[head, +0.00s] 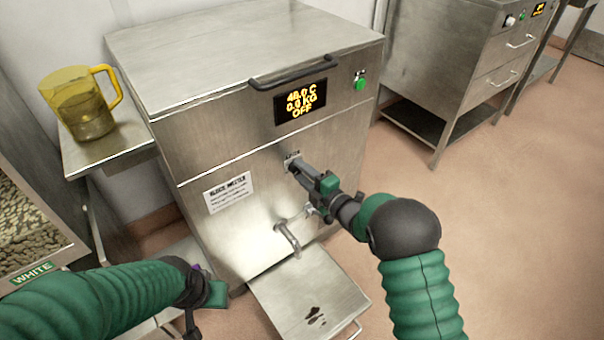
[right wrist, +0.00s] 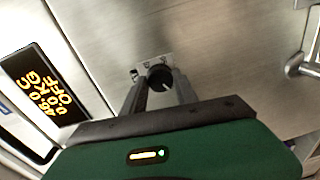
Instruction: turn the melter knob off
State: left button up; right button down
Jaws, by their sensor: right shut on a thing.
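The melter (head: 240,150) is a steel cabinet with a lid. Its display (head: 300,100) reads 48.0 C, 0.0 KG and OFF; it also shows at the left of the right wrist view (right wrist: 46,92). The melter knob (right wrist: 160,77) is a small black dial with a white mark, on a small plate on the front panel. My right gripper (head: 292,162) is shut on the knob, one finger on each side, and hides it in the head view. My left gripper (head: 205,292) is at the lower left, away from the knob; its fingers are not clear.
A spout (head: 287,240) sticks out below the knob, over a steel tray (head: 290,278) with dark spots. A yellow jug (head: 82,105) stands on a side shelf at left. A bin labelled WHITE (head: 32,273) is at the lower left. The floor at right is clear.

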jog(key=shift+d+f, duration=0.15)
jog(key=shift+d, duration=0.05)
dwell(0.3)
jog(key=c, duration=1.2)
grip_release()
jog(key=shift+w, duration=0.1)
jog(key=shift+o, duration=1.3)
jog(key=shift+w+f, duration=0.1)
jog(key=shift+a, duration=0.1)
jog(key=shift+r, duration=0.2)
jog(key=p+v, duration=0.4)
jog(key=v, duration=1.3)
jog(key=shift+p, duration=0.4)
jog(key=shift+a, duration=0.1)
